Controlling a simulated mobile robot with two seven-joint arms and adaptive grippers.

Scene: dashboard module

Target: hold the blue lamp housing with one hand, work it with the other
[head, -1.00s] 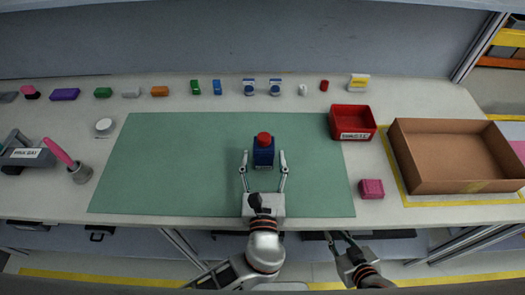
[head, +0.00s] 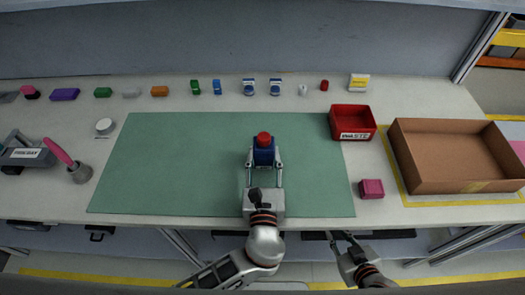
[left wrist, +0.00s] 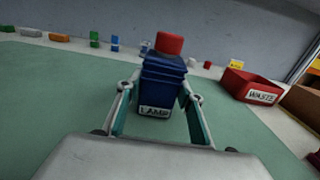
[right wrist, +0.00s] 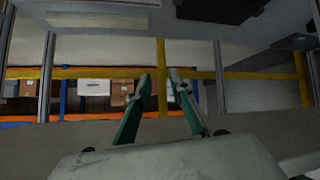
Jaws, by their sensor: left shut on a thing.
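The blue lamp housing (head: 263,156) with a red cap (head: 264,139) on top stands upright on the green mat (head: 190,150). In the left wrist view the housing (left wrist: 163,82) shows a white "LAMP" label. My left gripper (head: 264,165) has a finger on each side of the housing and is shut on it. My right gripper (head: 341,237) is off the front edge of the table, low and apart from the housing. In the right wrist view its fingers (right wrist: 160,90) are spread with nothing between them.
A red waste bin (head: 353,122) and a large brown box (head: 455,155) stand to the right. A pink block (head: 371,189) lies right of the mat. A grey cup (head: 79,173) with a pink-handled tool stands at left. Several small parts line the back. The mat around the housing is clear.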

